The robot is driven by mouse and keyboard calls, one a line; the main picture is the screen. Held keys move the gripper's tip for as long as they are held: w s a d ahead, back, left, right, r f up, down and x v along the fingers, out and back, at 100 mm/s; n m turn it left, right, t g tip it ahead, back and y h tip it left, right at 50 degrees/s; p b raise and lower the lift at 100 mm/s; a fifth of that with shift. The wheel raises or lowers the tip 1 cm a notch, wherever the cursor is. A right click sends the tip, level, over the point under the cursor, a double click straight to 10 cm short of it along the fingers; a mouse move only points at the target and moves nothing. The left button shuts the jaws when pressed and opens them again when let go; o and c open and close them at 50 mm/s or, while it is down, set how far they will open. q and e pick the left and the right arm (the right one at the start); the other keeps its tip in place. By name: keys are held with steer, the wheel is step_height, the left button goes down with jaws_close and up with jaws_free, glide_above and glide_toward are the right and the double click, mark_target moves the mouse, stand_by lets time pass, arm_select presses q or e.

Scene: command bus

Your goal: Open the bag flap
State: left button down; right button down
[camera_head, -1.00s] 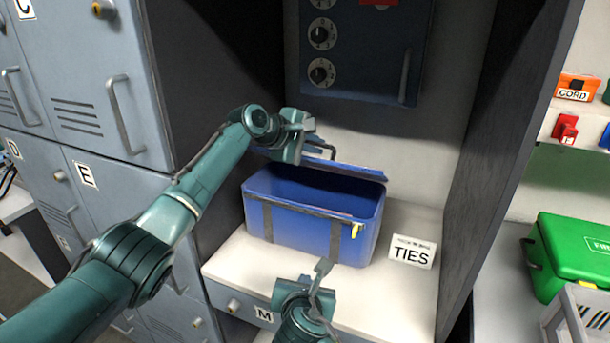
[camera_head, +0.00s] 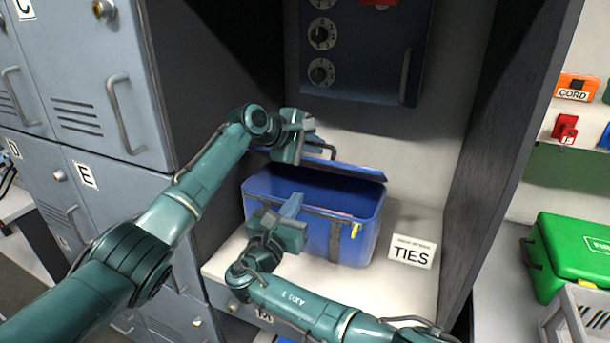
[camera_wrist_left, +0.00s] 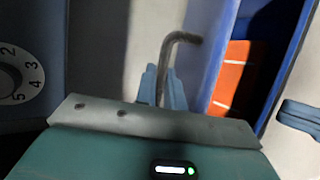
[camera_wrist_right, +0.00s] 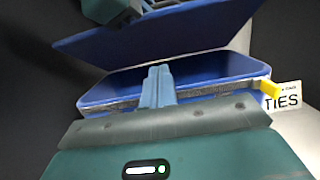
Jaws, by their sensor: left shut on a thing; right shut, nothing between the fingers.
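The blue bag (camera_head: 312,228) stands on the white shelf, its flap (camera_head: 345,169) raised and tilted back along the rear edge. In the right wrist view the flap (camera_wrist_right: 165,32) stands above the open mouth. My left gripper (camera_head: 312,146) is behind the bag, shut on the flap's handle; the left wrist view shows the grey bent handle (camera_wrist_left: 166,62) between its fingers. An orange item (camera_wrist_left: 232,75) shows inside the bag there. My right gripper (camera_head: 292,206) is shut and empty at the bag's front rim, its fingertips (camera_wrist_right: 158,72) over or near the opening; contact cannot be told.
A TIES sign (camera_head: 412,252) stands right of the bag on the shelf. Dark cabinet walls close in both sides, and a blue dial panel (camera_head: 360,50) hangs above. Grey lockers (camera_head: 80,100) are at left, a green case (camera_head: 575,255) at right.

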steer(key=x, duration=0.4)
steer(key=shift+r, duration=0.15)
steer(key=shift+w+d+r, duration=0.15)
steer(key=shift+w+r, duration=0.35)
steer(key=shift+r, duration=0.25)
steer(key=shift+w+d+r, duration=0.2)
steer(key=shift+w+r, duration=0.3)
steer(key=shift+r, duration=0.2)
